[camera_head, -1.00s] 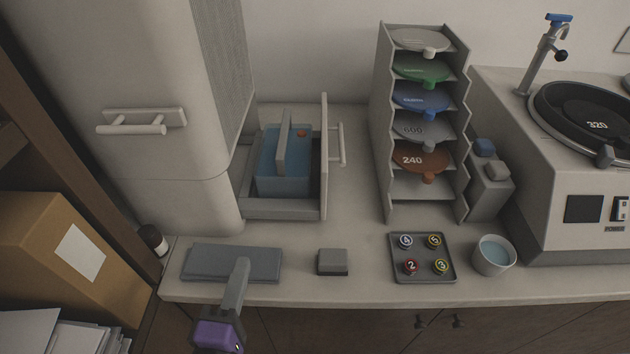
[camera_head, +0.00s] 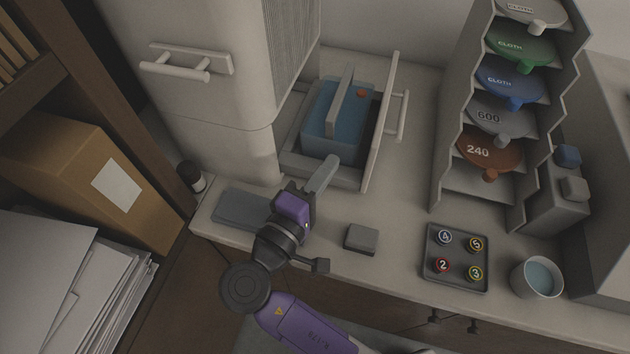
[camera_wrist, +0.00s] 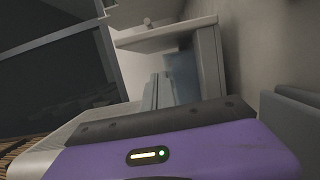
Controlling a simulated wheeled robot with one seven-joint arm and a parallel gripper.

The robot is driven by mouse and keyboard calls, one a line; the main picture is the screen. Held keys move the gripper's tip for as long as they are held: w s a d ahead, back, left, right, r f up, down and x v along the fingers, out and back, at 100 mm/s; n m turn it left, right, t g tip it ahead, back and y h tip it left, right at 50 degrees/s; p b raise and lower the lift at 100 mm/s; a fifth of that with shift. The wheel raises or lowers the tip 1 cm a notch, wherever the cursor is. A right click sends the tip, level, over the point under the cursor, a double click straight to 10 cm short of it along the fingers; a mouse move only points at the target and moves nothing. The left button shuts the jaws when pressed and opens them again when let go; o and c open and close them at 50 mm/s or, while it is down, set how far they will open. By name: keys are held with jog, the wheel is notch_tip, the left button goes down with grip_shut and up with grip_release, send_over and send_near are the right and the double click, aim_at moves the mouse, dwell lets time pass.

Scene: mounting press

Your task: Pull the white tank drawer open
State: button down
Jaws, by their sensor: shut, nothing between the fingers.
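The white tank drawer (camera_head: 375,140) stands pulled out from the lower right side of the big white cabinet (camera_head: 196,62). Its upright front panel has a bar handle (camera_head: 403,116) on the right. Inside the drawer sits a blue tank (camera_head: 335,120) with a grey upright plate and a small red spot. My gripper (camera_head: 326,172) is shut and empty, just in front of the drawer's near edge; I cannot tell whether it touches. In the wrist view, the gripper's purple body (camera_wrist: 170,155) fills the bottom, and a pale panel with a top plate (camera_wrist: 165,36) is ahead.
A grey mat (camera_head: 240,209) and a grey block (camera_head: 361,239) lie on the counter near my arm. A tray (camera_head: 457,284) of numbered pucks, a cup (camera_head: 537,278) and a disc rack (camera_head: 450,150) stand to the right. A box (camera_head: 100,185) is at left.

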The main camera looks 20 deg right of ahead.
jog(key=shift+s+d+p, duration=0.2)
jog(key=shift+d+p, duration=0.2)
jog(key=shift+d, duration=0.8)
jog(key=shift+s+d+p, duration=0.2)
jog(key=shift+d+p, duration=0.15)
jog(key=shift+d, duration=0.85)
jog(key=s+d, duration=0.1)
jog(key=d, duration=0.1)
jog(key=s+d+p, duration=0.1)
jog(key=shift+s+d, duration=0.3)
jog(key=shift+d, duration=0.05)
jog(key=shift+w, duration=0.1)
